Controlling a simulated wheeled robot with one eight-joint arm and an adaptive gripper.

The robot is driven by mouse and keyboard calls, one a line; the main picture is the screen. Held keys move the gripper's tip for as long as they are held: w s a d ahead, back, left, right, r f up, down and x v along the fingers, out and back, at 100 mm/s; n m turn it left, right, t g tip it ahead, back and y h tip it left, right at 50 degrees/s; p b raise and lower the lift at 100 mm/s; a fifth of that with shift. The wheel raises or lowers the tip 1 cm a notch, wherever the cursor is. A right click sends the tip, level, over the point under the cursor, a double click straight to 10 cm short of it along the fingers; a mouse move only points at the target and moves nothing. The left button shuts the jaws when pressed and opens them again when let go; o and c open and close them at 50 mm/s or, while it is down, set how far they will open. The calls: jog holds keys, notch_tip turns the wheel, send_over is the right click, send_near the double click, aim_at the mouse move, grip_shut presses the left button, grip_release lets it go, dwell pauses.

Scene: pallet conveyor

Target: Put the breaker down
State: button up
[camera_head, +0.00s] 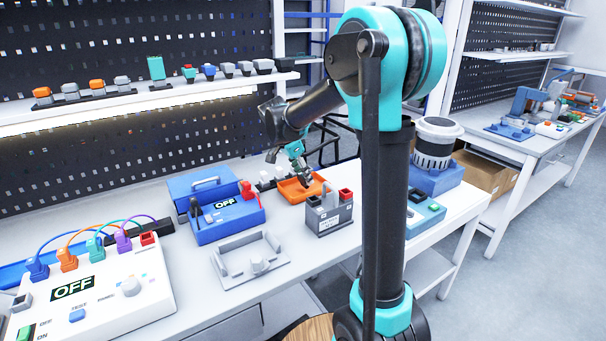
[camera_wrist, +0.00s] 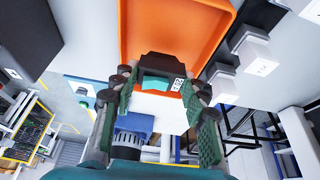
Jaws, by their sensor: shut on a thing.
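An orange tray (camera_wrist: 134,40) lies just beyond the breaker. In the head view my gripper (camera_head: 304,180) points down over the orange tray (camera_head: 290,194) on the bench. The breaker is too small and covered there to make out clearly. I cannot tell whether it touches the tray.
White blocks (camera_wrist: 256,52) on dark bases stand beside the tray. A grey battery-like box (camera_head: 330,222) is close in front of it. A blue OFF unit (camera_head: 222,222) and a grey fixture (camera_head: 232,270) are to the left. A blue-based machine (camera_head: 434,180) stands right.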

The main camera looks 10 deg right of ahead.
jog(key=shift+f, duration=0.45)
jog(key=o, duration=1.1)
jog(key=shift+r, duration=0.15)
jog(key=shift+r, duration=0.3)
jog(key=v, duration=1.2)
jog(key=shift+s+r, duration=0.1)
jog(key=shift+r, duration=0.05)
